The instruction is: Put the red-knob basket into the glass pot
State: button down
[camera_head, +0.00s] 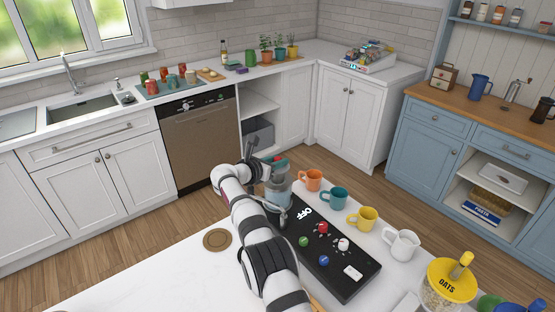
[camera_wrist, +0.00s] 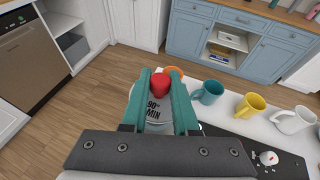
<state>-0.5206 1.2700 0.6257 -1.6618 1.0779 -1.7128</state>
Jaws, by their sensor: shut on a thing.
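My gripper (camera_wrist: 160,80) is shut on a round red knob (camera_wrist: 160,86), the top of the red-knob basket. The body of the basket is mostly hidden below the knob and fingers. In the head view my gripper (camera_head: 276,160) is right above the glass pot (camera_head: 278,192), a clear vessel at the far left end of a black panel. I cannot tell how far the basket sits inside the pot.
The black panel (camera_head: 345,285) carries "OFF" and several small coloured knobs. A yellow-lidded oats jar (camera_head: 446,287) stands nearer. A round brown coaster (camera_head: 217,239) lies left.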

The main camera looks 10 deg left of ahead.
jog(key=shift+f, duration=2.45)
dwell(1.0)
jog(key=c, duration=0.6)
grip_release()
jog(key=shift+s, duration=0.1)
jog(key=v, duration=1.5)
jog(key=shift+s+a+r, duration=0.15)
jog(key=shift+s+a, duration=0.05)
